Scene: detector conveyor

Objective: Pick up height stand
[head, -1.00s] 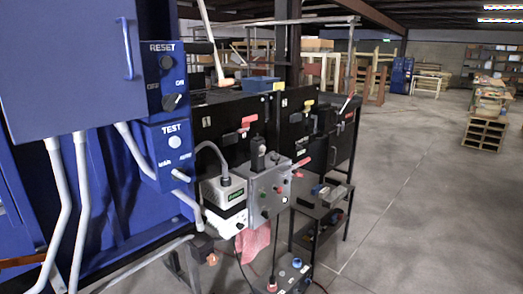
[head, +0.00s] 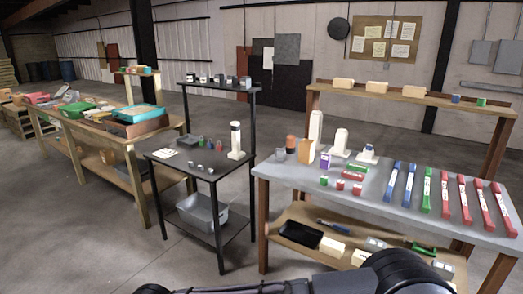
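I cannot tell for sure which thing is the height stand. A tall white upright piece with a dark band (head: 236,141) stands on a flat base on the small black table. On the grey-topped table, a tall white block (head: 315,130) and two shorter white pieces on flat bases, one in the middle (head: 340,141) and one further right (head: 367,153), stand upright near the back left. Dark parts of my arms show at the bottom edge. Neither gripper is in view.
The grey-topped table (head: 283,172) holds blue, green and red bars at right, with a wooden shelf above. The black table (head: 192,176) has small parts on top and a grey bin (head: 203,212) below. A wooden bench (head: 92,129) stands left. Floor in front is open.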

